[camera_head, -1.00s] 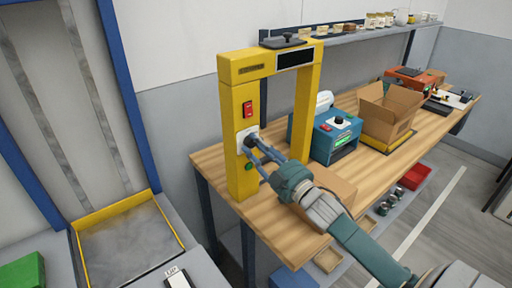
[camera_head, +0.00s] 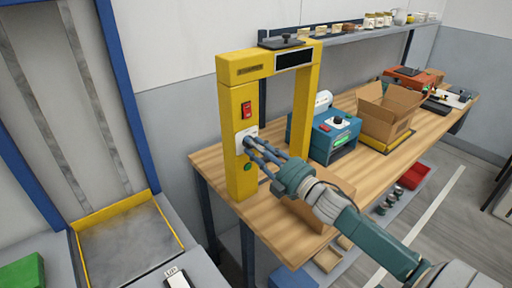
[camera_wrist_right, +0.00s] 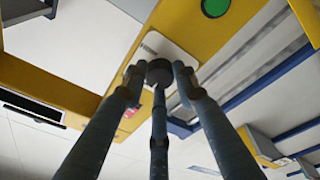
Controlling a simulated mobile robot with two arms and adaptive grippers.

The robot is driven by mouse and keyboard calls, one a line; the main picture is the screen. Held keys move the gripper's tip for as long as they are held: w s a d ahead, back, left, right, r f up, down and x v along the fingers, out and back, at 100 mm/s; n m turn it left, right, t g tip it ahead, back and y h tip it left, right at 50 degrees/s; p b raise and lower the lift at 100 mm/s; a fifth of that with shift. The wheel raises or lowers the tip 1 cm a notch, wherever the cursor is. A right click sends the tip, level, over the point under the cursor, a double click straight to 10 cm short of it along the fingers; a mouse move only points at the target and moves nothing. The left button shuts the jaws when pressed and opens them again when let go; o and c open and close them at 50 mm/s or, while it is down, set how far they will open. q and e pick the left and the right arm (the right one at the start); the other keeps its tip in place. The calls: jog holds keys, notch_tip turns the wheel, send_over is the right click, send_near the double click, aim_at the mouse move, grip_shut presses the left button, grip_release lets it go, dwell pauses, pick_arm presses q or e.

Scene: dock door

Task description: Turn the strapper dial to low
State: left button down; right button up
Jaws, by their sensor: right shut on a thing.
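The yellow strapper arch (camera_head: 241,110) stands at the near left end of the workbench. Its dial (camera_head: 247,141) is a small dark knob on a white plate (camera_head: 241,133), between a red switch (camera_head: 247,111) above and a green button (camera_head: 248,167) below. My right gripper (camera_head: 250,144) is shut on the dial, its fingers reaching in from the right. In the right wrist view, the dark knob (camera_wrist_right: 160,72) sits between my fingertips, with the white plate (camera_wrist_right: 168,47) behind it. The fingers largely hide the dial, and I cannot read its setting. My left gripper is not in view.
On the wooden bench (camera_head: 222,175) stand a teal machine (camera_head: 322,140) and an open cardboard box (camera_head: 385,115). Another carton (camera_head: 335,183) lies behind my right wrist. A shelf (camera_head: 360,34) with small items runs along the wall. A yellow-edged dock plate (camera_head: 130,245) is at left.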

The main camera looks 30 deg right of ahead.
jog(key=shift+a+r, duration=0.1)
jog(key=shift+r, duration=0.2)
jog(key=o, duration=1)
jog(key=shift+c, duration=0.2)
jog(key=shift+o, duration=0.9)
jog(key=shift+a+f, duration=0.1)
jog(key=shift+a, duration=0.05)
jog(key=s+d+f, duration=0.1)
jog(key=s+d, duration=0.1)
jog(key=s, duration=0.9)
jog(key=shift+s+f, duration=0.3)
jog(key=shift+s, duration=0.1)
jog(key=shift+f, duration=0.1)
